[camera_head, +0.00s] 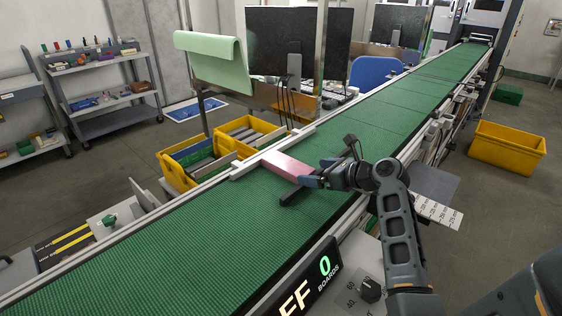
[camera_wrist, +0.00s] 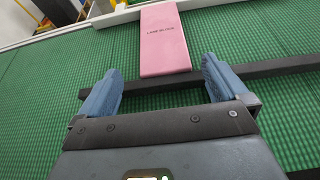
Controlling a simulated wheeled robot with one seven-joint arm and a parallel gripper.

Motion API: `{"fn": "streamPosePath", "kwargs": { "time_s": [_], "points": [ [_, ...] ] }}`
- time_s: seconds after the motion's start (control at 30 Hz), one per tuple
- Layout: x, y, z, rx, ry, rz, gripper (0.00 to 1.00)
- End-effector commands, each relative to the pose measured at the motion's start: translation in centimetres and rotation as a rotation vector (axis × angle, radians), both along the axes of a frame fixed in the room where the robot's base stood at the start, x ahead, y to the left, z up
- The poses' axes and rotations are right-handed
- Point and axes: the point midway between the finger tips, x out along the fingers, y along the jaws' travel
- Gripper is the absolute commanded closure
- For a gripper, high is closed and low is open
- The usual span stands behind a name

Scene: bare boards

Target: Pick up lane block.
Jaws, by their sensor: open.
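The lane block is a pink slab (camera_head: 286,165) lying flat on the green conveyor belt, close to the far side rail. In the wrist view the block (camera_wrist: 165,38) shows dark lettering on its top, its near end just ahead of my fingertips. My gripper (camera_head: 308,181) is over the belt at the block's near end. In the wrist view my gripper (camera_wrist: 163,82) has its two blue fingers spread apart with nothing between them. The block lies ahead, roughly centred on the gap.
A light rail (camera_head: 262,155) edges the belt at the block's far end. Yellow bins (camera_head: 190,165) stand beyond it. The green belt (camera_head: 170,240) is clear at the near left.

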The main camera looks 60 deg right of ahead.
Motion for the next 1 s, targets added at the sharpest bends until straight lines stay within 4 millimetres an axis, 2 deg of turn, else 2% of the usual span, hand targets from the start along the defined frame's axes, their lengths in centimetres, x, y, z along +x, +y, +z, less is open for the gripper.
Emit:
{"fn": "streamPosePath", "kwargs": {
  "time_s": [0.17,0.47,0.7,1.0],
  "points": [
    [0.6,-0.1,-0.3,0.001,0.000,0.001,0.00],
    [3.5,-1.0,-1.1,0.001,0.000,0.001,0.00],
    [6.5,-1.9,-2.1,0.001,0.000,0.001,0.00],
    [7.2,-2.0,-2.5,0.000,0.001,0.000,0.00]
  ]
}}
